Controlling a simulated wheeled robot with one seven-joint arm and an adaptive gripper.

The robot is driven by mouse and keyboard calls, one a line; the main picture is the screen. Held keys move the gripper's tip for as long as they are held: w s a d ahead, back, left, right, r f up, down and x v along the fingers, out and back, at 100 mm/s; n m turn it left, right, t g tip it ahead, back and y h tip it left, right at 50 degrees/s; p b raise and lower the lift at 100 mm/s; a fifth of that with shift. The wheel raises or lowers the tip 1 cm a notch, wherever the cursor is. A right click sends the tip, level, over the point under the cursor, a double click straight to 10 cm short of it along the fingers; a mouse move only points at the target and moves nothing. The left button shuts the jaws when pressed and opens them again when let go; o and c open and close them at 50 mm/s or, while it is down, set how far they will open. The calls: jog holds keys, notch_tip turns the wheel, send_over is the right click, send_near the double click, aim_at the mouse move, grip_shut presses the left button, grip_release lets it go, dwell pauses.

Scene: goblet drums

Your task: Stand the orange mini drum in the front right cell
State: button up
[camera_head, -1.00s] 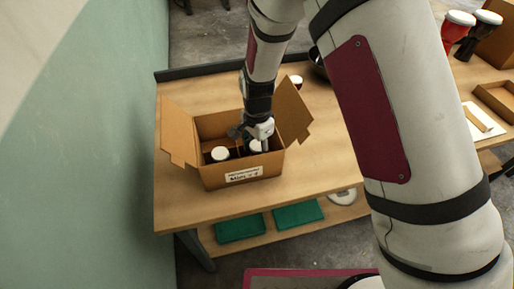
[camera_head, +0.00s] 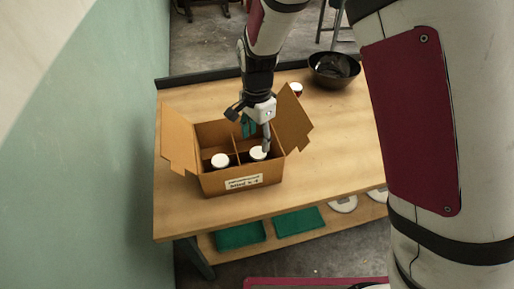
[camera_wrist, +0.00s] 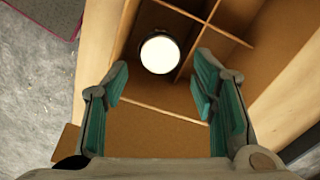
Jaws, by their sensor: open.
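The divided cardboard box (camera_head: 216,185) stands open on the table. A white-headed drum (camera_head: 257,153) stands in its front right cell. Its body is hidden by the walls, so I cannot see whether it is orange. The same drum seems to show from above in the wrist view (camera_wrist: 160,53), upright in a cell. Another white-headed drum (camera_head: 220,161) stands in the front left cell, its body mostly hidden. My gripper (camera_head: 256,136) is over the right part of the box, just above the right drum. In the wrist view my gripper (camera_wrist: 162,95) is open, with nothing between its teal pads.
The box's side flaps (camera_head: 178,142) stick out, the right flap (camera_head: 294,118) close beside my gripper. Behind the box are a small white-topped red object (camera_head: 295,89) and a dark bowl (camera_head: 334,69). The table (camera_head: 335,150) is clear right of the box.

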jog(key=s+d+r+n+t, duration=0.1)
jog(key=s+d+r, duration=0.25)
jog(key=r, duration=0.25)
jog(key=s+d+r+n+y, duration=0.1)
jog(key=s+d+r+n, duration=0.1)
jog(key=d+r, duration=0.35)
jog(key=s+d+r+n+t, duration=0.1)
jog(key=s+d+r, duration=0.1)
jog(key=r, duration=0.5)
jog(key=s+d+r+n+t, duration=0.1)
jog(key=s+d+r+n, duration=0.1)
jog(key=s, duration=0.5)
jog(key=s+d+r+n+t+h, duration=0.1)
jog(key=s+d+r+n+t, duration=0.1)
jog(key=s+d, duration=0.5)
jog(key=shift+s+d+r+n, duration=0.3)
jog(key=shift+s+r+n, duration=0.4)
jog(key=shift+n, duration=0.4)
jog(key=shift+c, duration=0.2)
